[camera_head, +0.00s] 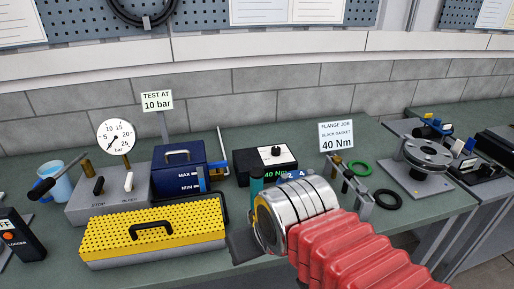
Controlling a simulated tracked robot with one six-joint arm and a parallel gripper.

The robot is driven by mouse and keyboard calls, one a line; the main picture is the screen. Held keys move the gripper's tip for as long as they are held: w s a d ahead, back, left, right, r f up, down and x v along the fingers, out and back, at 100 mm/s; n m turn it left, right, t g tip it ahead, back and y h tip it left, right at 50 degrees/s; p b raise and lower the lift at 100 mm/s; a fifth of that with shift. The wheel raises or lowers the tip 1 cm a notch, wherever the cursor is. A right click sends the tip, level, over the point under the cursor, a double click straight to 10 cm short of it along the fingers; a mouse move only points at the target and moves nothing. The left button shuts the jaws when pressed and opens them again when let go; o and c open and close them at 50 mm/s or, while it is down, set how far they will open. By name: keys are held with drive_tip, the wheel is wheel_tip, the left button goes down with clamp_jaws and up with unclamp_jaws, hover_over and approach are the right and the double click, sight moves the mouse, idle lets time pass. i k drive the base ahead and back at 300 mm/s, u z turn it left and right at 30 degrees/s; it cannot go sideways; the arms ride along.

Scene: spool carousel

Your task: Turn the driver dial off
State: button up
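A black driver box (243,167) stands on the bench near the middle. On its top is a dial (276,151), a dark knob on a white plate. A green "40 Nm" reading shows on its front, partly covered. The dial's exact setting is too small to read. My gripper (262,222) is at the end of my red-sleeved arm, in front of and below the driver box, apart from the dial.
A teal-topped upright piece (257,180) stands close to my wrist. Left are a yellow perforated cover (155,235), a blue box (178,170) and a gauge (116,137) on a grey block. Right are a "40 Nm" sign (336,136), rings (387,199) and a flange stand (428,155).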

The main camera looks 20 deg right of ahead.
sight(275, 150)
drive_tip(key=u, duration=0.25)
drive_tip(key=k, duration=1.5)
drive_tip(key=z, duration=0.55)
drive_tip(key=i, duration=1.5)
drive_tip(key=z, duration=0.05)
